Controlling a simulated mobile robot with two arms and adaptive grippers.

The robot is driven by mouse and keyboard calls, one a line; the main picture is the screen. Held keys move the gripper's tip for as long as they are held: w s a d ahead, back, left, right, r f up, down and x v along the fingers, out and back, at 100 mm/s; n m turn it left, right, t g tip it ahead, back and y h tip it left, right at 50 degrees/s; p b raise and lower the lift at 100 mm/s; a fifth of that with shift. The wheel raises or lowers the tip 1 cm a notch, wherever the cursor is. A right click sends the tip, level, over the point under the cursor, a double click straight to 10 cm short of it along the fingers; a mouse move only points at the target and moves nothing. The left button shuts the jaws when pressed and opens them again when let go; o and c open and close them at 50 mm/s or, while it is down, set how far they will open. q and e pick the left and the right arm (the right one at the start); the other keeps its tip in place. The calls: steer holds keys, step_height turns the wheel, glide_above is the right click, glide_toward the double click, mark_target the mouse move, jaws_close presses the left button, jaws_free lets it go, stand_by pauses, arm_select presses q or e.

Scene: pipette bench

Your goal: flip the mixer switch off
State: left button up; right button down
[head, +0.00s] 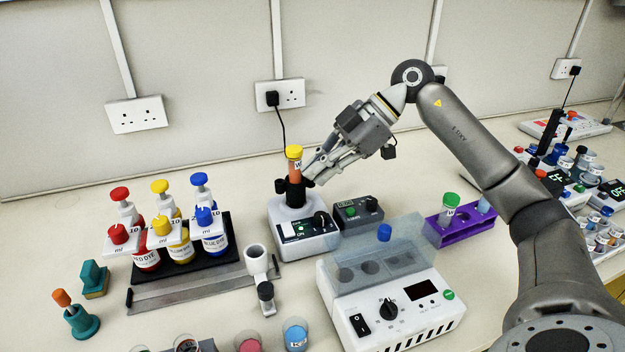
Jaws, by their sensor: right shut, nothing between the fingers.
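The mixer (285,249) is a small white box standing at the middle of the bench. Its black cup holds an upright tube of orange liquid with a yellow cap (294,151). The front panel has a pale rocker switch (289,229), small green marks beside it and a dark knob (321,220). Which way the switch is tipped is too small to tell. My right gripper (311,175) is shut and empty, just right of the tube and above the back of the mixer. Whether its fingertips touch the tube or cup is unclear. My left gripper is out of view.
A small dark box (358,212) with a green button stands right of the mixer. A white lidded machine (405,318) is in front to the right. Dye bottles (180,248) stand left on a black tray. A purple rack (463,225) is farther right.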

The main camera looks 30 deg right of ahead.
glide_above(291, 225)
steer(key=f, duration=0.5)
steer(key=shift+s+f+p, duration=0.1)
steer(key=shift+s+p, duration=0.3)
steer(key=f, duration=0.3)
steer(key=shift+w+a+f, duration=0.1)
steer(key=shift+w+f, duration=0.15)
steer(key=shift+w, duration=0.05)
steer(key=shift+f, duration=0.5)
